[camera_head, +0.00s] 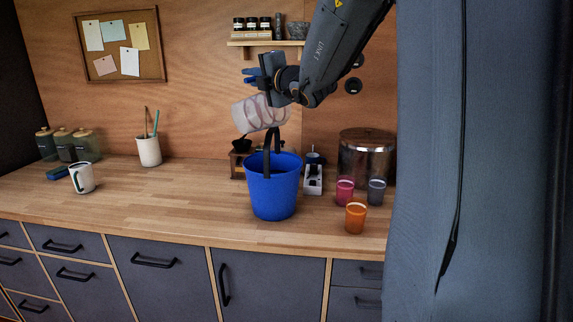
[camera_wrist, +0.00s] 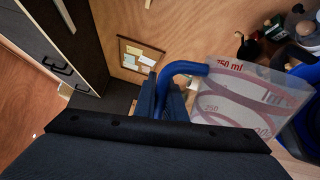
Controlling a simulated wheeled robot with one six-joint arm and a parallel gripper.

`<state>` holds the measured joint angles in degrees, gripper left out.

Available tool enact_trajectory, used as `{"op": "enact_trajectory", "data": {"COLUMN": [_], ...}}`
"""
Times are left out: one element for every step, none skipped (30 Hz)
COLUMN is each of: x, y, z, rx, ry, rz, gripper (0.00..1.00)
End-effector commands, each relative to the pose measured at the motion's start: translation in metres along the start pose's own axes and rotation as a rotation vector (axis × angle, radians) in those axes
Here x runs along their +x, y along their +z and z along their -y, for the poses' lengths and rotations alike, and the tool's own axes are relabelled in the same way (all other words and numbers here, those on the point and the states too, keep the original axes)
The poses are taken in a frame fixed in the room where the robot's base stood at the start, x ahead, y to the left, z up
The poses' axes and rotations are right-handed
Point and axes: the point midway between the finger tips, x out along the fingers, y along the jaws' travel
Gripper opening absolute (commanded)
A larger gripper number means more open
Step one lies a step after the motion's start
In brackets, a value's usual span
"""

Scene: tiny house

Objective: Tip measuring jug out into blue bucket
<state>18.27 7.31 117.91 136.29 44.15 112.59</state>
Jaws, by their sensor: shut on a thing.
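The measuring jug (camera_head: 256,114) is see-through with red markings and a blue handle. It is tipped well over onto its side, in the air above the blue bucket (camera_head: 273,195). My gripper (camera_head: 256,77) is shut on the jug's blue handle, which also shows in the wrist view (camera_wrist: 182,70). The jug's wall with its printed scale (camera_wrist: 250,98) fills the right of the wrist view. The bucket stands upright on the wooden counter, its dark handle raised. Part of the bucket (camera_wrist: 308,125) shows at the right edge of the wrist view. I cannot tell what is in either.
The wooden counter (camera_head: 190,192) is clear left of the bucket. A white mug (camera_head: 82,178) and utensil holder (camera_head: 149,152) stand left.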

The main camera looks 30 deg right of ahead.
Motion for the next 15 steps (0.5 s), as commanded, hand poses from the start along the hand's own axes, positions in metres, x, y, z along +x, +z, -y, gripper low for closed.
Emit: {"op": "enact_trajectory", "data": {"x": [0.003,0.003,0.003,0.003,0.004,0.004,0.004,0.004,0.003,0.004,0.004,0.004,0.004,0.004,0.003], "y": [-0.01,-0.015,-0.021,-0.024,-0.027,-0.032,-0.036,-0.037,-0.039,-0.042,-0.044,-0.047,-0.049,-0.049,-0.05], "z": [0.008,0.009,0.011,0.011,0.012,0.013,0.014,0.014,0.013,0.013,0.012,0.012,0.013,0.015,0.014], "rx": [-0.028,-0.047,-0.071,-0.088,-0.106,-0.128,-0.146,-0.171,-0.207,-0.233,-0.257,-0.289,-0.305,-0.316,-0.325], "ry": [0.004,0.003,0.004,0.004,0.003,0.004,0.003,0.002,0.003,0.001,0.002,0.0,-0.001,-0.003,-0.004], "rz": [-0.002,-0.002,-0.001,0.001,0.002,0.003,0.005,0.007,0.009,0.01,0.01,0.012,0.012,0.013,0.013], "gripper": [0.0,0.0,0.0,0.0,0.0,0.0,0.0,0.0,0.0,0.0,0.0,0.0,0.0,0.0,0.0]}}
